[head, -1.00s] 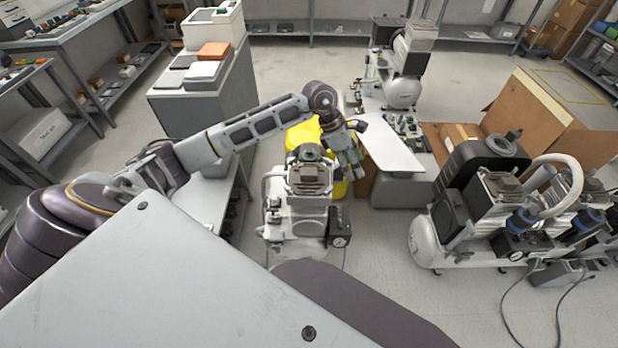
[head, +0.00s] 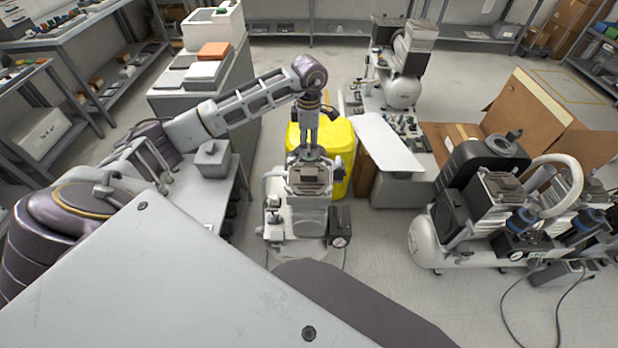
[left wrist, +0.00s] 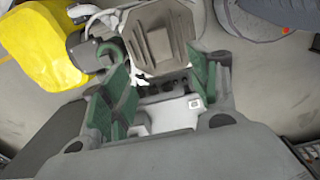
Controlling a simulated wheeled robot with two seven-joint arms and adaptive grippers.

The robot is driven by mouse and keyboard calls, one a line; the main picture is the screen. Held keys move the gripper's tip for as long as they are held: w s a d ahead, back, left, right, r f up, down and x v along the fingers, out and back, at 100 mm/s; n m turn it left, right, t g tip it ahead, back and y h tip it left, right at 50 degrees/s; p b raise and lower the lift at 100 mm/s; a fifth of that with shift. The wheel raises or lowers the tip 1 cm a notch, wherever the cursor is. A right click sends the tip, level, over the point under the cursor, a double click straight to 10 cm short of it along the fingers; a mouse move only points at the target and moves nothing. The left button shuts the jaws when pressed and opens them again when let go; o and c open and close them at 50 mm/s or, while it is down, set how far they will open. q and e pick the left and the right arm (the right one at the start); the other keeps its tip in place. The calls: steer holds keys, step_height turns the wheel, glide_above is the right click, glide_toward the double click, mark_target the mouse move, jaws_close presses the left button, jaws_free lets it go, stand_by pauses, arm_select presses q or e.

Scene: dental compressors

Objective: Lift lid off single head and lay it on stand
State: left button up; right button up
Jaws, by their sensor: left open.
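The single-head compressor (head: 297,215) stands upright on the floor at the middle of the head view. Its head is topped by a grey-brown ribbed lid (head: 309,176), which also shows in the left wrist view (left wrist: 160,38). My left gripper (head: 311,152) points down just behind the lid. In the left wrist view my left gripper (left wrist: 157,62) is open, its green-padded fingers apart and the lid beyond their tips. I cannot tell whether they touch it. A grey stand with a white slanted top (head: 388,146) is to the right. My right gripper is out of view.
A yellow bin (head: 340,150) stands close behind the compressor. A twin-head compressor (head: 480,205) and an open cardboard box (head: 535,115) are at the right. A grey bench (head: 205,195) is at the left. Floor between the compressors is clear.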

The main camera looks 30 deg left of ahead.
arm_select(q)
glide_above(309, 171)
steer(key=shift+w+f, duration=0.1)
steer(key=shift+f, duration=4.15)
steer(key=shift+f, duration=0.1)
steer(key=shift+f+p, duration=0.55)
steer(key=shift+f, duration=1.95)
steer(key=shift+c, duration=0.2)
steer(key=shift+r, duration=0.1)
jaws_close()
